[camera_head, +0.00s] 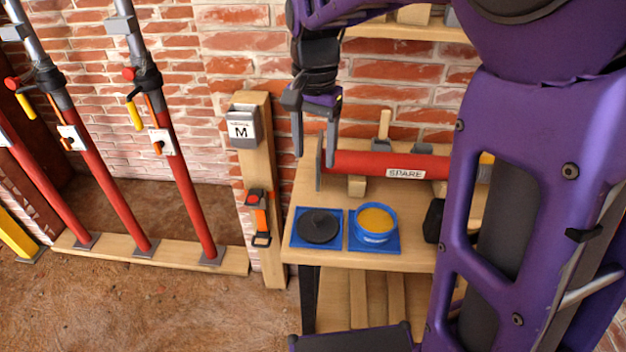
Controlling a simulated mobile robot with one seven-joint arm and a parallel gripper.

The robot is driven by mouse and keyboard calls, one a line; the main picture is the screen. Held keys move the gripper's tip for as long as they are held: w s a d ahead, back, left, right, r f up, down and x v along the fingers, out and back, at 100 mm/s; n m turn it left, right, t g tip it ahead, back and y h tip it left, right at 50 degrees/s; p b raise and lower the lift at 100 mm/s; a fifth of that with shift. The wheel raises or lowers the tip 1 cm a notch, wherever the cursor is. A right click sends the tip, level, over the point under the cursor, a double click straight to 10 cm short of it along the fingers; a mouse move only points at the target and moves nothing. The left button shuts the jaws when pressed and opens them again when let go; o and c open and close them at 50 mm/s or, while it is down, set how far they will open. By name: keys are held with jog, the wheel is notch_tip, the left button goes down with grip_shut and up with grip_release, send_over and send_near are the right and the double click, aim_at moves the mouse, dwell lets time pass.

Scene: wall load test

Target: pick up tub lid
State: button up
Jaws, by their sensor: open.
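The tub lid (319,226) looks like a dark round disc with a small raised knob. It lies on a blue square mat (299,242) at the left of the wooden shelf. An open blue tub (374,237) with yellow-orange contents stands on a second blue mat (393,247), just right of the lid. My gripper (315,160) points down above and behind the lid in the picture, near the left end of the red spare prop. Its two fingers are apart with nothing between them.
A red prop marked SPARE (385,165) lies on wooden blocks behind the lid and tub. A black object (434,221) sits right of the tub. A wooden post (258,180) with a box marked M stands left. Red props (187,192) lean farther left.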

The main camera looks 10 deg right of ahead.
jog(key=b, duration=0.2)
send_over(318, 218)
jog(key=f, duration=1.1)
jog(key=shift+w+a+f, duration=0.2)
jog(key=shift+a+f, duration=0.1)
jog(key=shift+a, duration=0.1)
jog(key=f, duration=0.4)
jog(key=shift+s+d+b, duration=0.15)
jog(key=shift+d+b, duration=0.2)
jog(key=shift+b, duration=0.05)
jog(key=shift+f, duration=0.65)
grip_shut()
